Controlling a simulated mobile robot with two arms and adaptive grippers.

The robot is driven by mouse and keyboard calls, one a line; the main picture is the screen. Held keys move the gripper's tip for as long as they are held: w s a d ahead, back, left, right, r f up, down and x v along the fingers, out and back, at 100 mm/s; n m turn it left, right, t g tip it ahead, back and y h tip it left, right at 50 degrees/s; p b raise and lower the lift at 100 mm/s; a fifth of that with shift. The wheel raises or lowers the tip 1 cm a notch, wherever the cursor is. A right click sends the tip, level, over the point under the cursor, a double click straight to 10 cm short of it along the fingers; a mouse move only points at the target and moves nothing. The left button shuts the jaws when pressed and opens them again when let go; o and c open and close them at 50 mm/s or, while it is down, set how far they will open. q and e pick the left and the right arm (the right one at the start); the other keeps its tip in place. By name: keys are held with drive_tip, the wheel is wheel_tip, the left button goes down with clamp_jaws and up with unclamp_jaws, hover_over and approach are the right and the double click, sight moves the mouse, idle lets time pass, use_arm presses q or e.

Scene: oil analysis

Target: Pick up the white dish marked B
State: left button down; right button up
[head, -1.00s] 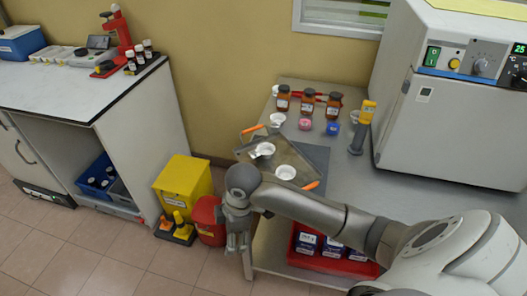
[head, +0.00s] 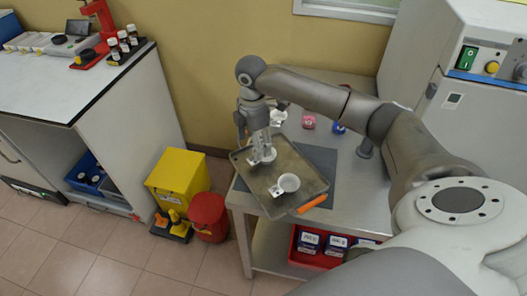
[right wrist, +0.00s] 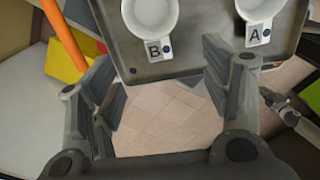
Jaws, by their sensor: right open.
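The white dish marked B (right wrist: 150,16) lies on the dark tray, its labelled tab toward my fingers in the right wrist view. In the head view, the dish at the tray's back left (head: 268,156) is partly hidden by my right gripper (head: 260,150). The white dish marked A (right wrist: 257,9) is beside it, to the right in the wrist view; it looks like the front dish (head: 289,182) in the head view. My right gripper (right wrist: 163,72) is open and empty, its fingers spread either side of B's tab. Contact cannot be told.
Pink (head: 309,122) and blue (head: 339,128) lidded pots stand behind, near my arm. A large white oven (head: 455,110) stands at right.

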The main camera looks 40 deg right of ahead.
drive_tip(key=shift+f, duration=0.55)
drive_tip(key=shift+w+d+f, duration=0.1)
drive_tip(key=shift+f, duration=0.2)
wheel_tip(320, 180, down, 4)
drive_tip(key=shift+d+f+p, duration=0.15)
drive_tip(key=shift+f+p, duration=0.05)
drive_tip(key=shift+p, duration=0.4)
drive_tip(key=shift+f, duration=0.4)
drive_tip(key=shift+c, duration=1.4)
drive_tip(key=c, duration=0.8)
use_arm(q)
drive_tip(key=shift+s+d+r, duration=0.1)
drive_tip(key=shift+s+r, duration=0.15)
drive_tip(key=shift+r, duration=0.4)
drive_tip(key=shift+w, duration=0.1)
